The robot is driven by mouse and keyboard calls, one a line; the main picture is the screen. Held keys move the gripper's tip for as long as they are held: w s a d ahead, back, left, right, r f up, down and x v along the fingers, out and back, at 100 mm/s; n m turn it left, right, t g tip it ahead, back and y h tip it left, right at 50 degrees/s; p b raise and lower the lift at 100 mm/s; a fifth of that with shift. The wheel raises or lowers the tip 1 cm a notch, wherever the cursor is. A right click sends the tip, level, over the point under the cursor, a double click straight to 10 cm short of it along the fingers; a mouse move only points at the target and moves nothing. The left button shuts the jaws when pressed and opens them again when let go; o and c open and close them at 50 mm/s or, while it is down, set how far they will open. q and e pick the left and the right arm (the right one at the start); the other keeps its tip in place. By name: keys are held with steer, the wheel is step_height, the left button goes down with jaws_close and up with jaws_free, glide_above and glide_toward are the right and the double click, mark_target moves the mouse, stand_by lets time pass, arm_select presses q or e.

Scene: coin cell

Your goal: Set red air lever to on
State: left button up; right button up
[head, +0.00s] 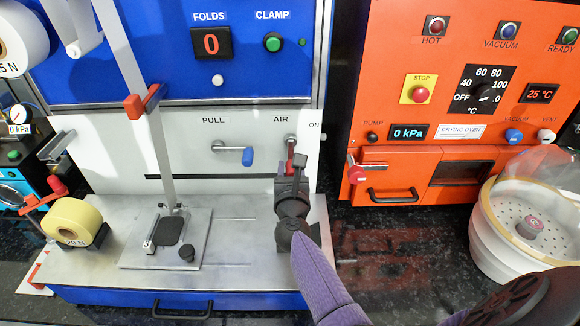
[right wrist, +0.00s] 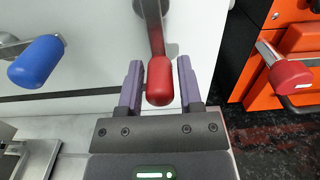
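The red air lever (head: 291,146) hangs down from its pivot on the white panel, under the AIR label and left of the ON mark. In the right wrist view its red grip (right wrist: 160,82) is at the end of a metal arm. My right gripper (head: 291,168) is at the lever and partly hides it in the head view. In the right wrist view the right gripper (right wrist: 160,88) is open, with one finger on each side of the red grip and a small gap on both sides. My left gripper is not in view.
A blue-handled PULL lever (head: 247,156) is left of the air lever. The orange drying oven (head: 400,150) stands to the right, with its red door handle (head: 357,174). A metal plate fixture (head: 205,250) lies on the bench at the left. A white round vessel (head: 500,250) is far right.

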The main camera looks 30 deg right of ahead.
jaws_close()
